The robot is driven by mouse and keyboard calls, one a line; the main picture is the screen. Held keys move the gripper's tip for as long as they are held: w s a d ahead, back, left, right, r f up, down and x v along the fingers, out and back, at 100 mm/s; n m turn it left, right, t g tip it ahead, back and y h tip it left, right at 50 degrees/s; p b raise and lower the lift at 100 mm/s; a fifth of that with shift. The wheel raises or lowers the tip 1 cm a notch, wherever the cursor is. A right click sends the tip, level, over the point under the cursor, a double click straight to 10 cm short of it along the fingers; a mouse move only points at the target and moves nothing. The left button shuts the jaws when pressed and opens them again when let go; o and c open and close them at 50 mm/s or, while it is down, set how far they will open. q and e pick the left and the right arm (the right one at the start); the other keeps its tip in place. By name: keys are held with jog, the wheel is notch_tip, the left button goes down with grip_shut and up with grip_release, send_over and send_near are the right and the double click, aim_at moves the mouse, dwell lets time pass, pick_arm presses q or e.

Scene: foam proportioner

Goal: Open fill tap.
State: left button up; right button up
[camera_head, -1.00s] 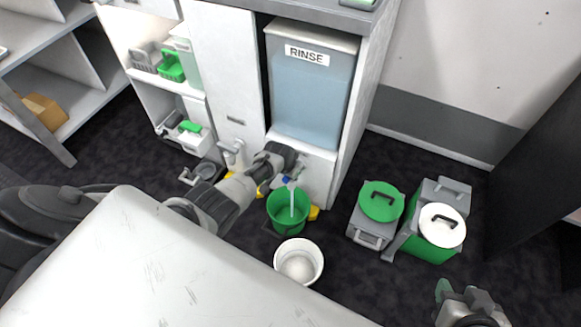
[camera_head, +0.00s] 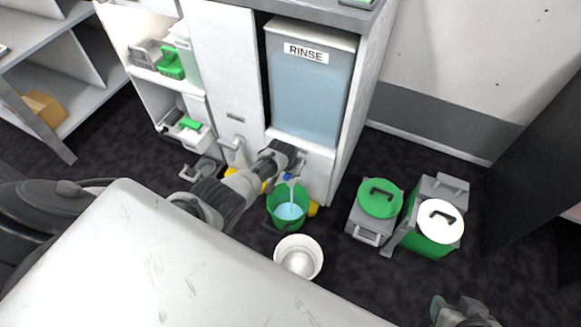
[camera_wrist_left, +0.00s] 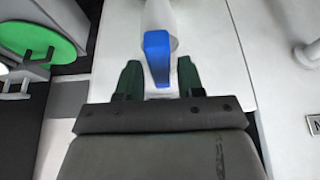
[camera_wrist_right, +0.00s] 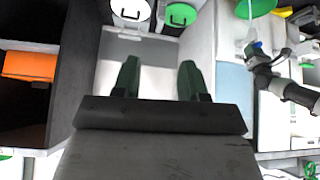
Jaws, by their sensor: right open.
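The fill tap's blue lever (camera_wrist_left: 157,58) shows in the left wrist view. It also appears small in the head view (camera_head: 287,177), below the blue-grey RINSE tank (camera_head: 308,95). My left gripper (camera_wrist_left: 159,78) is open, its green fingers on either side of the lever's end with gaps showing. Whether a finger touches it I cannot tell. A pale stream (camera_head: 291,195) falls from the tap into the green bucket (camera_head: 287,222), which holds light-blue water. My right gripper (camera_wrist_right: 160,80) is open and empty, far from the tap, at the head view's lower right.
A white bucket (camera_head: 298,258) stands in front of the green one. Dark floor is clear between bins and wall.

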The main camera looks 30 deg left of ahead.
aim_at(287, 175)
pick_arm(q)
jog(key=shift+o, duration=0.5)
jog(key=shift+r, duration=0.15)
jog(key=p+v, duration=0.2)
jog(key=shift+s+r+p, duration=0.1)
jog(key=shift+r+p, duration=0.2)
jog(key=shift+p, duration=0.1)
jog(key=shift+s+r+p, duration=0.2)
jog(key=shift+r+p, duration=0.25)
jog(key=shift+r, duration=0.1)
pick_arm(e)
jog(key=s+d+g, duration=0.1)
jog(key=s+g, duration=0.3)
pick_arm(q)
jog(key=p+v, duration=0.2)
jog(key=v, duration=0.1)
jog(key=shift+r, duration=0.1)
jog(key=shift+p+v, duration=1.2)
jog(key=shift+v, duration=0.55)
pick_arm(e)
notch_tip(287, 175, down, 16)
jog(key=shift+r+h, duration=0.25)
jog(key=shift+h, duration=0.15)
pick_arm(q)
jog(key=shift+s, duration=0.15)
